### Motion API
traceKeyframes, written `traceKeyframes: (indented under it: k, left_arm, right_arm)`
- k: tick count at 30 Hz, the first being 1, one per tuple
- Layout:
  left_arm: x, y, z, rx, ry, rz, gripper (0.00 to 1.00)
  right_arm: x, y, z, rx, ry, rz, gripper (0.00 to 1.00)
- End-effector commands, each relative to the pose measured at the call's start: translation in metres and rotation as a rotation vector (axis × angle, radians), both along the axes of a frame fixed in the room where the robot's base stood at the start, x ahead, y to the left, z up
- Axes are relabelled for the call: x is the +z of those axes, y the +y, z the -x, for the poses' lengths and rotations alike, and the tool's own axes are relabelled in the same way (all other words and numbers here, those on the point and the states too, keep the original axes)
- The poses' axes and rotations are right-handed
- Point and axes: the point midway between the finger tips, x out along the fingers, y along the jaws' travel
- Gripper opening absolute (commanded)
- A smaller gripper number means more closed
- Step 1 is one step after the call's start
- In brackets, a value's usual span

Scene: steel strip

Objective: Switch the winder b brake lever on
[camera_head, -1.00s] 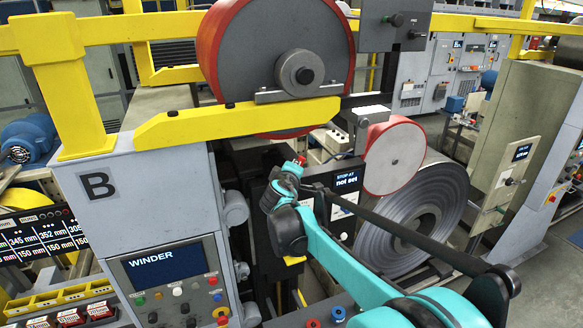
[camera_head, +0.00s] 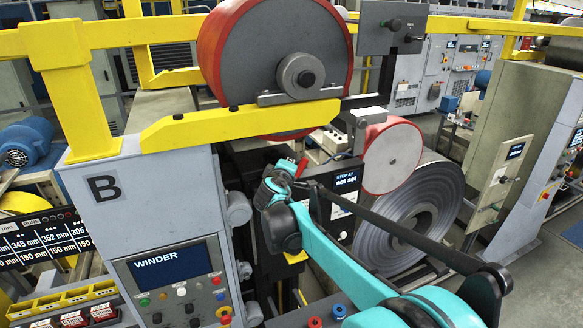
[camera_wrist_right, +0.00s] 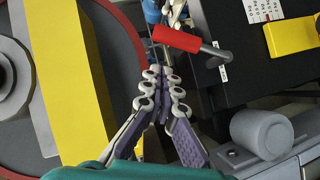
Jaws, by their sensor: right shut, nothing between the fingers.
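The brake lever has a red grip (camera_wrist_right: 190,40) on a grey metal shaft, mounted by a small white label on a black housing in the right wrist view. In the head view a red lever grip (camera_head: 302,167) shows just beside my right gripper (camera_head: 279,172), behind the winder B cabinet. In the right wrist view my right gripper (camera_wrist_right: 163,74) has its fingers together and empty. Its tips lie below the red grip in the picture, with a gap seen between them. The lever's label is too small to read. My left gripper is not in view.
The grey winder cabinet (camera_head: 108,200) marked B stands left of my right arm. A yellow bar (camera_head: 235,122) and a large red-rimmed roll (camera_head: 270,55) are above. A display reading "not set" (camera_head: 346,182) and a steel coil (camera_head: 415,215) are to the right.

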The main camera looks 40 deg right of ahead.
Motion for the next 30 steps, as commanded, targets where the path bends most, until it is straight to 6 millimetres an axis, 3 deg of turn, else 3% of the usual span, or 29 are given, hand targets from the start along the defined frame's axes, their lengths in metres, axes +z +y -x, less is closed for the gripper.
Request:
traceKeyframes:
  k: [15,30]
  left_arm:
    - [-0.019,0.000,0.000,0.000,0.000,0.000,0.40]
    - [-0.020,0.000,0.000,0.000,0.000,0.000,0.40]
  right_arm:
    - [0.023,0.060,0.063,0.002,0.000,-0.001,0.00]
    - [0.027,0.066,0.070,0.001,0.000,0.000,0.00]
